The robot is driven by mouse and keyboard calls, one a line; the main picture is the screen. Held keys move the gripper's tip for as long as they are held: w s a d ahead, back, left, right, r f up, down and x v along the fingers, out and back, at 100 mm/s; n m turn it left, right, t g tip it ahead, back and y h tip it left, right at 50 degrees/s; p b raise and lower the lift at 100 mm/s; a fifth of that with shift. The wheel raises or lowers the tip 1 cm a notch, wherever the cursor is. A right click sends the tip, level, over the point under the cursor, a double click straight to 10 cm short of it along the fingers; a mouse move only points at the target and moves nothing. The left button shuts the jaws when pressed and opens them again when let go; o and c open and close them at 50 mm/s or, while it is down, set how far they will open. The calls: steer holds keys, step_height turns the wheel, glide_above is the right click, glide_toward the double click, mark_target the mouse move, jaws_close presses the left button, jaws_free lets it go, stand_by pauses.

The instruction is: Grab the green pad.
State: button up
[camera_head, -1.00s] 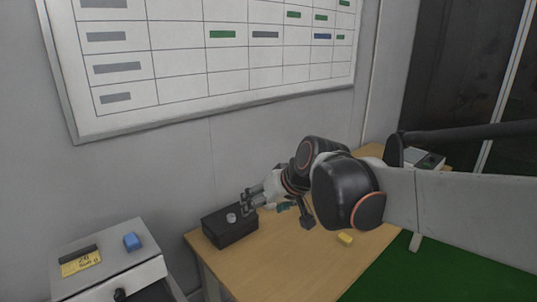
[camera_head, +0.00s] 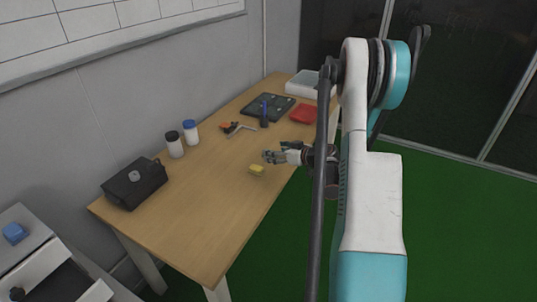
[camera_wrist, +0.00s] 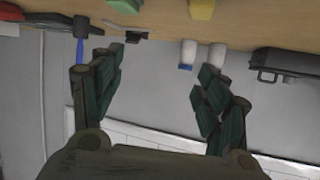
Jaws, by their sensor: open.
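A green piece, seemingly the green pad (camera_wrist: 125,5), lies on the wooden table at the top edge of the wrist view, partly cut off. I cannot make it out in the head view, where my gripper and arm may hide it. My gripper (camera_head: 269,157) is over the right part of the table, just beyond the yellow block (camera_head: 257,170). In the wrist view my gripper (camera_wrist: 160,66) has its dark green-padded fingers spread, with nothing between them. The yellow block also shows in the wrist view (camera_wrist: 203,8), right of the green piece.
The table (camera_head: 187,222) also holds a black toolbox (camera_head: 135,184), two white bottles (camera_head: 175,148), small tools (camera_head: 239,130), a black tray (camera_head: 268,107), a red item (camera_head: 304,113) and a white bin (camera_head: 305,84). A wall stands behind. The table's front left is clear.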

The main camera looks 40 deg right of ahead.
steer(key=s+d+f+t+h, duration=0.1)
steer(key=s+d+f, duration=0.3)
steer(key=d+f, duration=0.15)
steer(key=x, duration=0.7)
steer(key=shift+w+d+b, duration=0.25)
steer(key=shift+w+b, duration=0.1)
steer(key=shift+b, duration=0.05)
steer(key=shift+b+x, duration=1.35)
steer(key=shift+x, duration=1.65)
steer(key=shift+d+r, duration=0.2)
steer(key=shift+r, duration=0.05)
steer(key=c, duration=1.1)
